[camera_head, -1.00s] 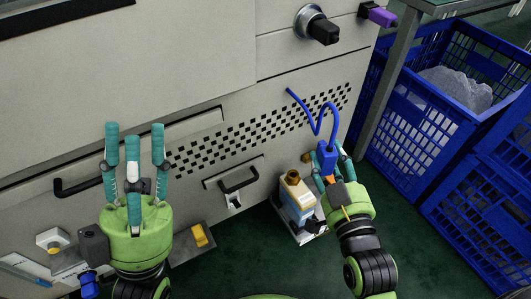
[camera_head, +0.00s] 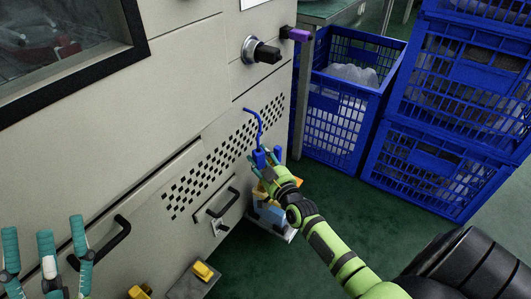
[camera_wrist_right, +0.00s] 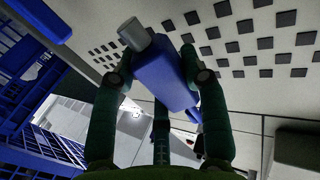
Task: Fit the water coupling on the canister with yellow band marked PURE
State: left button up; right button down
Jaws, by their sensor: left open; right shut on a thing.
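The blue water coupling (camera_head: 260,158) is on a blue hose (camera_head: 257,124) that comes out of the machine's front. My right gripper (camera_head: 263,168) is shut on the coupling and holds it up close to the machine. In the right wrist view the coupling (camera_wrist_right: 163,76) sits tilted between the fingers, its grey end toward the upper left. A pale canister with a blue lower part (camera_head: 269,213) stands low by the machine, behind my right arm. Its top, any band and marking are hidden or too small to read. My left gripper (camera_head: 46,250) is open and empty at the lower left.
The machine front has a black handle (camera_head: 223,203) and a knob (camera_head: 262,52). A yellow item (camera_head: 203,271) lies on a grey ledge at the bottom. Blue crates (camera_head: 335,118) stand at the right.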

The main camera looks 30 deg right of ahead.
jog(key=shift+w+d+h, duration=0.15)
jog(key=shift+w+d, duration=0.05)
jog(key=shift+d, duration=0.35)
jog(key=shift+w+d+h, duration=0.15)
jog(key=shift+d, duration=0.35)
pick_arm(q)
jog(key=shift+w+f, duration=0.1)
jog(key=shift+w, duration=0.05)
